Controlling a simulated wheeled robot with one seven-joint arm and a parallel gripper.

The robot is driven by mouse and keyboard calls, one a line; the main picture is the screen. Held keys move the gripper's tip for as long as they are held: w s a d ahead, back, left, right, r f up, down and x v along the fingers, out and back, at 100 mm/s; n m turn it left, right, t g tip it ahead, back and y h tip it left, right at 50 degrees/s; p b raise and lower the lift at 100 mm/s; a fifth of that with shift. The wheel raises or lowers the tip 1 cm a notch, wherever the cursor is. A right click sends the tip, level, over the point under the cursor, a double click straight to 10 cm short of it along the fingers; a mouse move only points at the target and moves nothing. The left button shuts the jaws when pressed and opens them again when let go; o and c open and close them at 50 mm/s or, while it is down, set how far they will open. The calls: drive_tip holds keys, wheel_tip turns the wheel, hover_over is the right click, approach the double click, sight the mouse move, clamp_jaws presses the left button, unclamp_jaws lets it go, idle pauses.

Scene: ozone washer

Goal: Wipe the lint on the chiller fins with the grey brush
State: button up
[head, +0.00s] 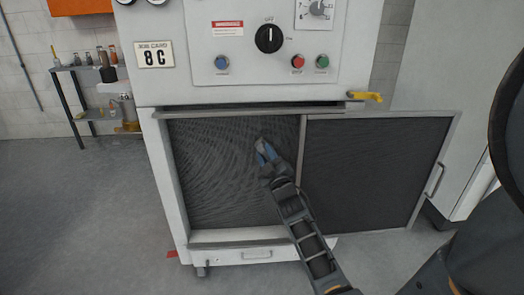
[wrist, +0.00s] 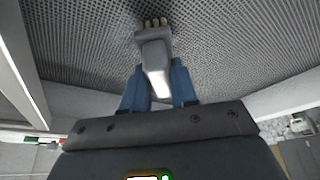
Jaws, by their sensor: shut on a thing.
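The chiller fins (head: 215,175) are a dark, finely ribbed panel inside the open lower bay of a white machine. They also fill the upper part of the wrist view (wrist: 235,45). My gripper (head: 265,153) is in front of the upper right part of the fins. In the wrist view its blue fingers (wrist: 157,88) are shut on the grey brush (wrist: 153,50). I cannot make out lint clearly in either view.
A door with a dark mesh panel (head: 375,165) stands open to the right. Above are a black dial (head: 269,38), push buttons and a yellow handle (head: 365,96). A shelf with bottles (head: 95,90) stands at the left. The floor at lower left is clear.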

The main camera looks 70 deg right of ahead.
drive_tip(key=shift+s+d+p, duration=0.25)
drive_tip(key=shift+s+p, duration=0.15)
drive_tip(key=shift+s, duration=0.1)
drive_tip(key=shift+s+d+p, duration=0.25)
drive_tip(key=shift+s+p, duration=0.15)
drive_tip(key=shift+s, duration=0.1)
drive_tip(key=s+p, duration=0.1)
drive_tip(key=s+d+p, duration=0.1)
drive_tip(key=s, duration=0.1)
drive_tip(key=shift+s, duration=0.1)
drive_tip(key=shift+s+a+b, duration=0.25)
drive_tip(key=shift+s+a, duration=0.1)
drive_tip(key=shift+a, duration=0.55)
drive_tip(key=shift+s+a+b, duration=0.3)
drive_tip(key=shift+s+a, duration=0.1)
drive_tip(key=shift+a, duration=0.55)
drive_tip(key=shift+s+a+b, duration=0.25)
drive_tip(key=shift+s+a, duration=0.1)
drive_tip(key=shift+a, duration=0.55)
drive_tip(key=shift+a, duration=0.1)
